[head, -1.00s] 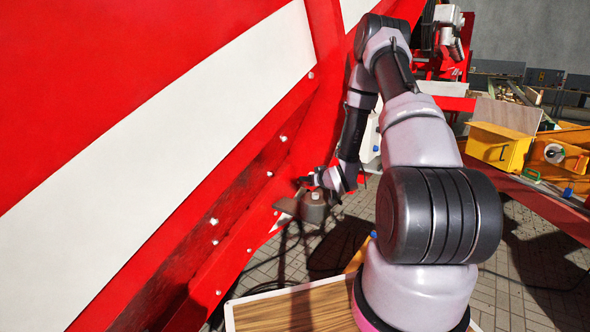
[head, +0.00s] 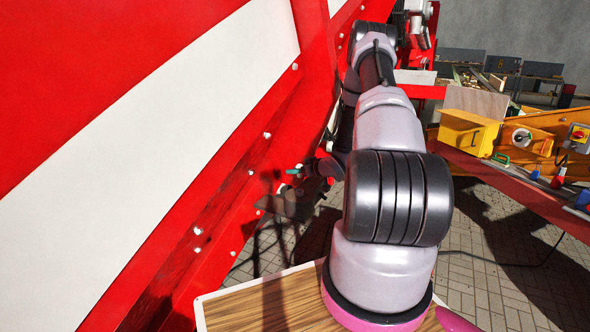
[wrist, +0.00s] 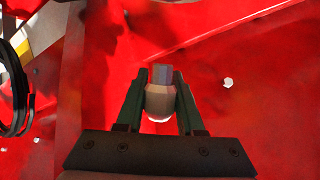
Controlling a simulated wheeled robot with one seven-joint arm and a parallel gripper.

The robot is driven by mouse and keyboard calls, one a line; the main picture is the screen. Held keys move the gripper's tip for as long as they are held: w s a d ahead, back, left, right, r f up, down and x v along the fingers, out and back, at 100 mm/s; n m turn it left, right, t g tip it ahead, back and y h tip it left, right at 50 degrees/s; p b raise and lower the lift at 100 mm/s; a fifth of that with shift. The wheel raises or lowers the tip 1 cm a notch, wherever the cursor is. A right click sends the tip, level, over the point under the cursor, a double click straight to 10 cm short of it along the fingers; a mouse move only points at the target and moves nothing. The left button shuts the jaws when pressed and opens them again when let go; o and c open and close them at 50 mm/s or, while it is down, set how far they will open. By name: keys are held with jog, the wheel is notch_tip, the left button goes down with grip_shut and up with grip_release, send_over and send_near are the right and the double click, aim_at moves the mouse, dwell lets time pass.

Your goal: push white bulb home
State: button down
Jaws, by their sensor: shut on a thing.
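In the wrist view my gripper (wrist: 160,78) has its dark green fingers shut on the white bulb (wrist: 160,100). The bulb has a pale, rounded body between the fingers and a narrower grey-blue end pointing to the top of the picture. Red metal fills the background behind it; I cannot tell whether the bulb touches it. In the head view my gripper (head: 292,172) is small and beside the red machine wall, above a dim grey-brown fitting (head: 284,206). The bulb cannot be made out there, and I see no clear socket.
A large red and white machine wall (head: 120,170) rises on the left, close to my arm. White bolt heads (head: 197,231) stud its ledge. A yellow box (head: 467,131) and switches stand on the right. Paved floor (head: 485,290) is open at lower right.

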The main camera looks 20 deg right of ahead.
jog(key=shift+f, duration=2.5)
jog(key=shift+f, duration=1.4)
jog(key=shift+c, duration=2.2)
grip_release()
jog(key=shift+s+d, duration=0.1)
jog(key=v, duration=1)
jog(key=shift+s, duration=0.25)
jog(key=shift+d, duration=0.1)
